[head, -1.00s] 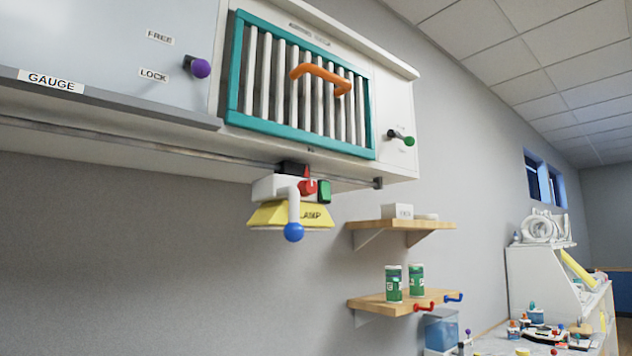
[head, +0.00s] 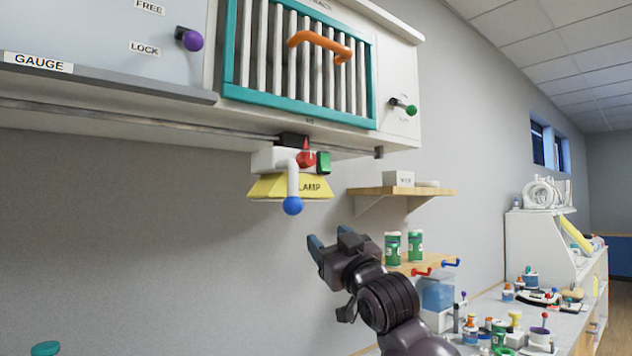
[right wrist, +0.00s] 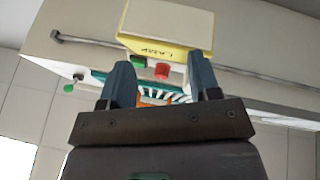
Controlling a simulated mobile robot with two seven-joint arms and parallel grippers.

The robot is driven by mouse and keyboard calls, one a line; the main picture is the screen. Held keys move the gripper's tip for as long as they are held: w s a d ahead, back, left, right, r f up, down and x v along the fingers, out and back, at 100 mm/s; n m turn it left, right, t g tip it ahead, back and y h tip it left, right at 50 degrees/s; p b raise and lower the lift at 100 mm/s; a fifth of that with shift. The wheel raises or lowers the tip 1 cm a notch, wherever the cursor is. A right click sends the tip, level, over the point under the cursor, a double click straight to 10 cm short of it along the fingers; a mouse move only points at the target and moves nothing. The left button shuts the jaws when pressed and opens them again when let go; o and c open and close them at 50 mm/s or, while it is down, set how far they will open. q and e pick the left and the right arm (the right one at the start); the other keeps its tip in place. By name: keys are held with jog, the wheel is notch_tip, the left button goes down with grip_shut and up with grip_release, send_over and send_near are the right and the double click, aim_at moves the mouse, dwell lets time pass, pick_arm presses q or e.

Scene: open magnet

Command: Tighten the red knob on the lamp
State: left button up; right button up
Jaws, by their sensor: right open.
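The yellow lamp (head: 262,188) hangs from a white mount on a rail under the cabinet. The red knob (head: 306,158) is on the front of the mount, between a white lever with a blue ball (head: 292,205) and a green block (head: 323,162). My right gripper (head: 329,240) is below and to the right of the lamp, open and empty, apart from the knob. In the right wrist view the red knob (right wrist: 162,71) shows between the two fingertips, farther off, with the lamp (right wrist: 150,48) beside it. My left gripper is not in view.
The cabinet above has a teal-framed grille (head: 298,113) with an orange handle (head: 320,43), a purple knob (head: 193,41) and a green knob (head: 410,110). Wall shelves (head: 400,191) stand right of the lamp. A cluttered counter is lower right. The wall below the lamp is clear.

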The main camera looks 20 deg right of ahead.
jog(key=s+r+n+g+y+p, duration=0.1)
jog(key=s+r, duration=0.3)
jog(key=r, duration=0.7)
jog(key=s+r, duration=0.4)
jog(key=r, duration=0.6)
jog(key=g, duration=0.4)
send_near(311, 158)
jog(key=shift+n, duration=0.4)
jog(key=p+x, duration=0.3)
jog(key=x, duration=0.4)
jog(key=shift+s, duration=0.1)
jog(key=shift+x, duration=1)
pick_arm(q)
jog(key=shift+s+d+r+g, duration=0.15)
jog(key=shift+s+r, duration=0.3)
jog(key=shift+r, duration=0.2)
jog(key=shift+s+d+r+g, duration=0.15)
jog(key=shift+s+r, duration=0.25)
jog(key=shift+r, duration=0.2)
pick_arm(e)
jog(key=shift+s, duration=0.1)
jog(key=shift+c, duration=0.5)
jog(key=c, duration=0.8)
jog(key=shift+c, duration=0.2)
